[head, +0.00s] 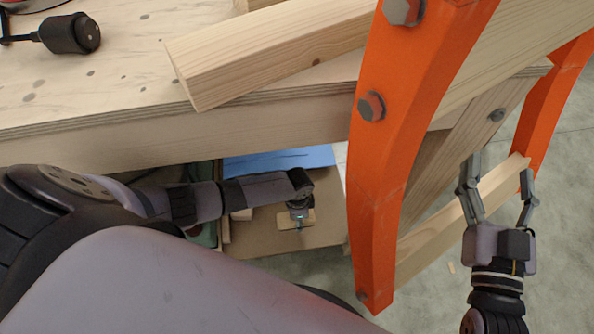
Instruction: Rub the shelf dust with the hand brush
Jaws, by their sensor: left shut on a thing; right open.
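My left gripper (299,212) reaches under the workbench, over the lower shelf (262,243). It is shut on a small tan wooden piece, apparently the hand brush (286,222), seen from above just over or on the shelf board. I cannot tell whether its bristles touch the board. No dust can be made out on the shelf at this size. My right gripper (497,188) is open and empty at the right, with its fingers pointing up near a wooden crossbar of the orange chair form.
The workbench top (130,85) overhangs the shelf and carries a wooden beam (260,60) and a black-handled tool (70,34). The orange form (377,185) stands right of the shelf. A blue sheet (275,160) lies at the shelf's back. Concrete floor (560,230) is open at right.

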